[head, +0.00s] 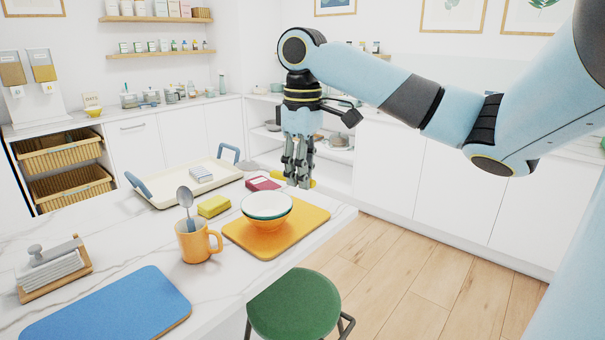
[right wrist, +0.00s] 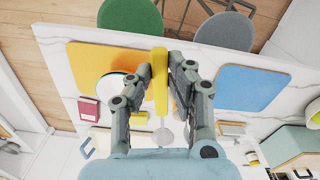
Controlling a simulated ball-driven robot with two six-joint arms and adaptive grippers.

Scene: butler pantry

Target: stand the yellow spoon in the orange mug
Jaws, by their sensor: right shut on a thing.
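The orange mug (head: 194,246) stands upright on the white marble counter, left of the orange board, with its handle to the right. A grey spoon (head: 187,204) stands in it, bowl up. My right gripper (head: 299,182) is beyond the bowls, pointing down, shut on the yellow spoon (head: 313,183). In the right wrist view the yellow spoon's handle (right wrist: 160,80) runs between the fingertips, and a grey bowl end (right wrist: 163,136) shows below it. The fingers mostly hide the mug in that view. My left gripper is in neither view.
A white-and-orange bowl stack (head: 266,208) sits on the orange board (head: 308,216). A yellow sponge (head: 214,206), a red box (head: 262,183) and a cream tray (head: 165,195) are nearby. A blue mat (head: 105,308) and a napkin holder (head: 50,266) are at left. A green stool (head: 293,303) stands in front.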

